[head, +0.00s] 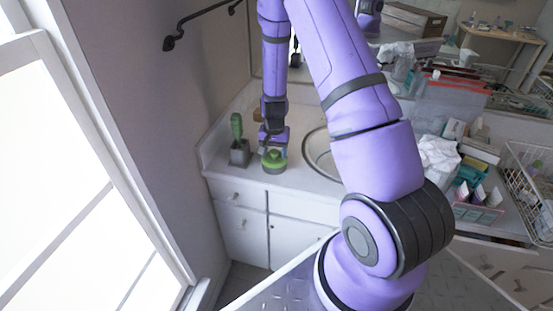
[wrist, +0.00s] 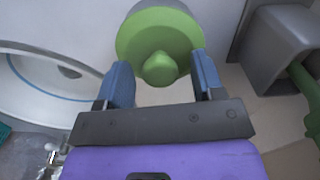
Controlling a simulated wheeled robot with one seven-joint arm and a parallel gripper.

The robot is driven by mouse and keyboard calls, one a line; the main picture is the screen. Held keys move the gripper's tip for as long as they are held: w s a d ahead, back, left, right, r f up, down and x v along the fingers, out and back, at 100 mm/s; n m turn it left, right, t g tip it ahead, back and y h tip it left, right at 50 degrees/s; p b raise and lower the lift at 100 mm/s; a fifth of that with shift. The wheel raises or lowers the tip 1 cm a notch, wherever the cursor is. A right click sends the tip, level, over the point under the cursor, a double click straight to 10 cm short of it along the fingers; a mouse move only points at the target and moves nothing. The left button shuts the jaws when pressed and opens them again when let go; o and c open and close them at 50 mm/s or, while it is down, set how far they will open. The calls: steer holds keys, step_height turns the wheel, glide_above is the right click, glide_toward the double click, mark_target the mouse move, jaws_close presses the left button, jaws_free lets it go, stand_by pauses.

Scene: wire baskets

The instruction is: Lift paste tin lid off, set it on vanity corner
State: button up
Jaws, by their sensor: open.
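The paste tin (head: 273,166) stands on the vanity top, near its front edge at the left end. Its green lid (head: 272,155) is on it, and in the wrist view the round green lid (wrist: 160,40) with its knob is seen from above. My gripper (head: 272,143) is over the tin. In the wrist view its two blue fingers (wrist: 161,85) are apart, one on each side of the lid's knob, with a gap to the knob on both sides.
A grey holder (head: 239,153) with a green-handled brush stands left of the tin, close by. The sink (head: 318,155) lies to the right. Wire baskets (head: 530,185), boxes and tissue crowd the right side. Some bare vanity top (head: 220,161) shows at the left corner.

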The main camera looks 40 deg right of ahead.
mark_target(274, 151)
steer(key=c, duration=1.1)
steer(key=shift+c, duration=0.2)
steer(key=shift+r, duration=0.55)
steer(key=shift+r, duration=1.85)
steer(key=w+d+f, duration=0.1)
steer(key=w+d, duration=0.8)
steer(key=d, duration=0.1)
steer(key=shift+d+f, duration=0.3)
steer(key=shift+f, duration=0.05)
